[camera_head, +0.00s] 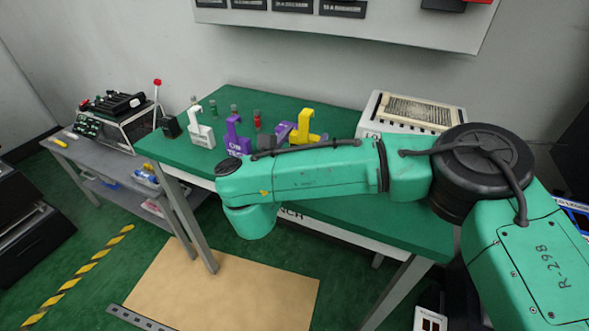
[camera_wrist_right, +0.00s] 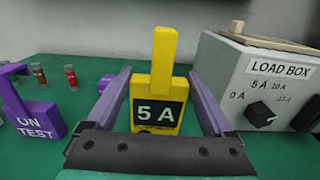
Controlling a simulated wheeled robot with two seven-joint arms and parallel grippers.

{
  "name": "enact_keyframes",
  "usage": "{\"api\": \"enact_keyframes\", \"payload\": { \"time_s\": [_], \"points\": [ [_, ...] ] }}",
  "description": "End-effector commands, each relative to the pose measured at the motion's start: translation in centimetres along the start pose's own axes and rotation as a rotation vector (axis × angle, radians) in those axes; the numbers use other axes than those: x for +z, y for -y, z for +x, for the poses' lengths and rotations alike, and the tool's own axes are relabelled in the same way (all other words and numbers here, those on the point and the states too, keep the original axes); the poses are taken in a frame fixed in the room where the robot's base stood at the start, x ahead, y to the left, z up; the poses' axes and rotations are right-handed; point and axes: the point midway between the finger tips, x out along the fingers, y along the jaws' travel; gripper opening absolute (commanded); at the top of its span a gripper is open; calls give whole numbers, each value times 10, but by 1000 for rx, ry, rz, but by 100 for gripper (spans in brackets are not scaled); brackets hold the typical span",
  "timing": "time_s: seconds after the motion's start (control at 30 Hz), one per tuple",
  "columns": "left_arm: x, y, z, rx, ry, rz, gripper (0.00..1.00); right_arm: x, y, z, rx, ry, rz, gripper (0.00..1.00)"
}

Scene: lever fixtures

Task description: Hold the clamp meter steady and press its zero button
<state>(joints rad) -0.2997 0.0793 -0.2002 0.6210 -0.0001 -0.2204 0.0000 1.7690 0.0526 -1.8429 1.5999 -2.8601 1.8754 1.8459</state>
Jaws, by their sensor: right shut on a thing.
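A yellow clamp meter (camera_head: 303,131) stands upright on the green bench, partly behind my right arm in the head view. In the right wrist view the yellow meter (camera_wrist_right: 163,90) faces me, with "5 A" on a dark panel. My right gripper (camera_wrist_right: 160,76) has its purple fingers on either side of it and is shut on it. In the head view this gripper (camera_head: 284,130) shows in part beyond my arm. The lower edge of the meter is hidden by the gripper's dark bar, and I cannot make out a zero button. My left gripper is not in view.
A purple clamp-shaped device marked "ON TEST" (camera_head: 238,143) and a white one (camera_head: 200,131) stand left of the yellow meter. The load box (camera_wrist_right: 258,82) is close on its right. Small coloured vials (camera_wrist_right: 71,78) stand behind on the green bench (camera_head: 330,213).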

Motion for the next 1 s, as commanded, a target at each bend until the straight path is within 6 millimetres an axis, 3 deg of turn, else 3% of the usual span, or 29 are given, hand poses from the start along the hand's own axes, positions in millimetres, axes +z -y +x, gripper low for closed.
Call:
{"api": "enact_keyframes", "payload": {
  "time_s": [0.37,0.43,0.5,0.53,1.0],
  "points": [
    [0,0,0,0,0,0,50,1,0,0,0,1,1,20],
    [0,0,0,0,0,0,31,0,0,0,0,0,0,20],
    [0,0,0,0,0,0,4,0,0,0,0,0,0,20],
    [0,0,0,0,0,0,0,0,0,0,0,0,0,20],
    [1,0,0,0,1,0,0,0,0,0,0,1,0,20]
  ]
}}
